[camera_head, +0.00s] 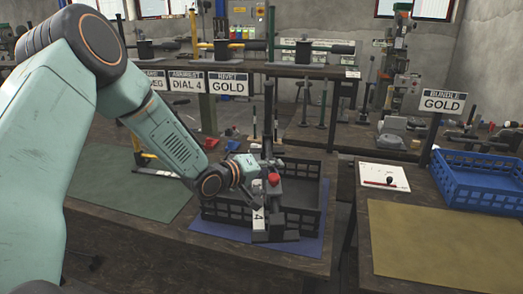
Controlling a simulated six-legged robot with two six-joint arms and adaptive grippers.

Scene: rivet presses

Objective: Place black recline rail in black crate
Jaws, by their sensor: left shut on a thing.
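The black crate (305,218) stands on a blue mat at the front of the near left table. The gripper is shut on the black recline rail, but the hand hides most of the grip. A dark upright bar (268,118) shows just above the hand; I cannot tell whether it is the held rail. My right gripper is not in view.
A green mat (130,192) lies left of the crate. A right-hand table holds a yellow mat (440,245), a blue crate (480,185) and a white sheet (384,177). Signs and a rear bench with presses stand behind. A gap separates the two near tables.

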